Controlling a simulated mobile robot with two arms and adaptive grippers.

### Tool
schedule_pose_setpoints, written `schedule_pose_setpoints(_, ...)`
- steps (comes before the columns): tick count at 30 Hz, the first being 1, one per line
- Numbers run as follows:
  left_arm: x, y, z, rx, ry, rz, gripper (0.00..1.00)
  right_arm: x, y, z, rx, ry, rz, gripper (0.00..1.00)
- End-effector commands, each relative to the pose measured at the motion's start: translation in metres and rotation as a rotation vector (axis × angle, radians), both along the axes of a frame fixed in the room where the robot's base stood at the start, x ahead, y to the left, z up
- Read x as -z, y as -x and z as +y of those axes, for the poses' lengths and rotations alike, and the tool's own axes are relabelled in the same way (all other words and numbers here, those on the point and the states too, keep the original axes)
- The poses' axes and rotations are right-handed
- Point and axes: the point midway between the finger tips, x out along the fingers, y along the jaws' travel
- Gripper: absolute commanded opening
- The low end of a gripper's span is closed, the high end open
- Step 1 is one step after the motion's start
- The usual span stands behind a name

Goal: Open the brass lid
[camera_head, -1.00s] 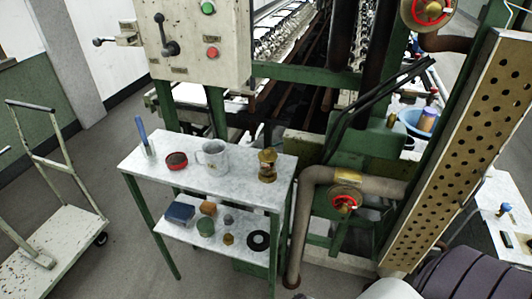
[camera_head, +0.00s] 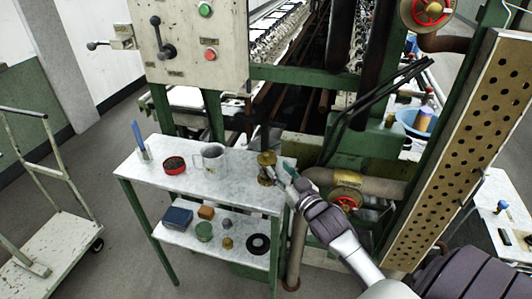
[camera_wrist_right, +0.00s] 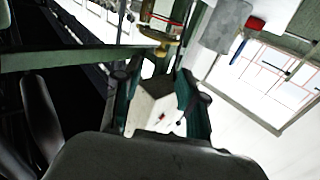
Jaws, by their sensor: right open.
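A brass container (camera_head: 265,160), narrow in the middle with a wider top, stands upright at the right end of the small table's top shelf. I cannot clearly tell its lid from its body. My right gripper (camera_head: 281,172) reaches in from the lower right and is close beside it, covering part of its right side. In the right wrist view the gripper (camera_wrist_right: 155,80) has its fingers apart, with the brass container (camera_wrist_right: 158,36) just beyond the tips. I cannot tell whether they touch. My left gripper is out of view.
A grey mug (camera_head: 212,157), a red tin (camera_head: 174,165) and a blue-handled tool (camera_head: 139,140) stand left on the same table (camera_head: 235,190). The lower shelf holds several small items. A pipe with a red valve wheel (camera_head: 346,198) is close to my right arm.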

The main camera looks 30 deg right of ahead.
Motion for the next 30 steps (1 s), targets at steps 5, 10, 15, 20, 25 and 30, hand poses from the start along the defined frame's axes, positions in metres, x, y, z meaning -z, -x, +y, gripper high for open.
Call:
schedule_pose_setpoints(5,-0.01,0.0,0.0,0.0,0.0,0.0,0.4,-0.003,-0.04,-0.003,0.001,-0.001,-0.001,0.41)
schedule_pose_setpoints(10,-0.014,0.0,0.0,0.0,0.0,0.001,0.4,-0.002,-0.067,-0.005,0.001,-0.001,-0.001,0.41)
schedule_pose_setpoints(15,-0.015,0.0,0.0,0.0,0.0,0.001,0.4,0.0,-0.08,-0.006,0.0,0.0,0.002,0.41)
schedule_pose_setpoints(20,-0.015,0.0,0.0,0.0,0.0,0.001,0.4,0.001,-0.083,-0.006,0.0,0.0,0.002,0.41)
schedule_pose_setpoints(25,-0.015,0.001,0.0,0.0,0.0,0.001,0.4,0.001,-0.083,-0.006,0.0,0.0,0.002,0.41)
schedule_pose_setpoints(30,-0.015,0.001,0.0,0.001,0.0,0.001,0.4,0.001,-0.083,-0.006,0.0,0.0,0.002,0.13)
